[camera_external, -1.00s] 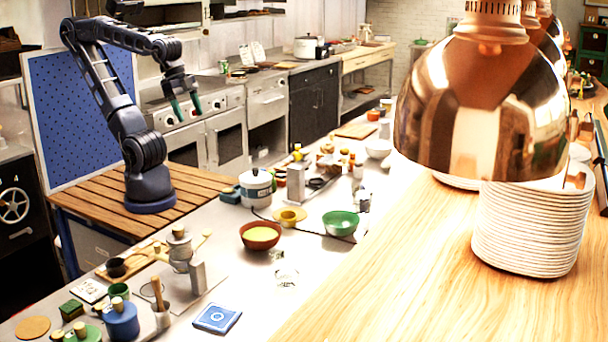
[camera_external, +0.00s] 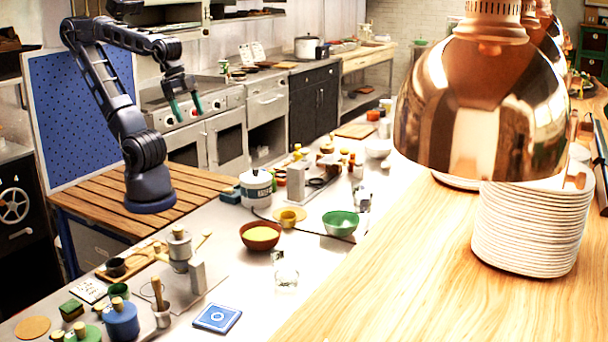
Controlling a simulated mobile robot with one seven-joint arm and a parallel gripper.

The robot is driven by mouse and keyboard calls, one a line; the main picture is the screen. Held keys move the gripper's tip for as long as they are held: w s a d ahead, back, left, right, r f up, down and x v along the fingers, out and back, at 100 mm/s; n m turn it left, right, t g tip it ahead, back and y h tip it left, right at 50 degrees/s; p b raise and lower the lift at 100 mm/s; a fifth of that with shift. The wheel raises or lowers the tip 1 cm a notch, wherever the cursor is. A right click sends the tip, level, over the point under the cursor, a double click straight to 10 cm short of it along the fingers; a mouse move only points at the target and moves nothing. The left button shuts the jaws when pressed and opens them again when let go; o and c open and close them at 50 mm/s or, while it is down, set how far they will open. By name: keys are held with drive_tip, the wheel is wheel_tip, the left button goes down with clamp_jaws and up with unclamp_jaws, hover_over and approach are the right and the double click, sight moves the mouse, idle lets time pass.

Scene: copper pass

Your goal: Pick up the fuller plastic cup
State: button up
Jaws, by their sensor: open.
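A small clear cup-like object (camera_external: 286,279) stands on the pale counter, in front of the bowl of yellow contents. A second faint clear shape (camera_external: 277,257) is just behind it. Both are see-through and small, so I cannot tell how full either is or which holds more. My gripper (camera_external: 187,110) hangs in the air at the upper left, with its two green-tipped fingers apart and nothing between them. It is high and far to the left of the clear objects, touching nothing.
A brown bowl with yellow contents (camera_external: 260,236), a green bowl (camera_external: 340,223) and a white pot (camera_external: 256,188) stand on the counter. A blue square (camera_external: 217,318) lies in front. A grinder-like device (camera_external: 180,249) stands left. Copper lamps hang over stacked plates (camera_external: 531,230) at right.

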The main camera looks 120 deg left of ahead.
drive_tip(key=o, duration=0.3)
drive_tip(key=t, duration=0.2)
hover_over(371, 201)
drive_tip(key=s+a, duration=0.1)
drive_tip(key=s, duration=0.8)
wheel_tip(371, 201, down, 14)
drive_tip(key=x, duration=1.1)
drive_tip(key=shift+s+f, duration=0.1)
drive_tip(key=shift+s, duration=0.05)
drive_tip(key=c, duration=1.1)
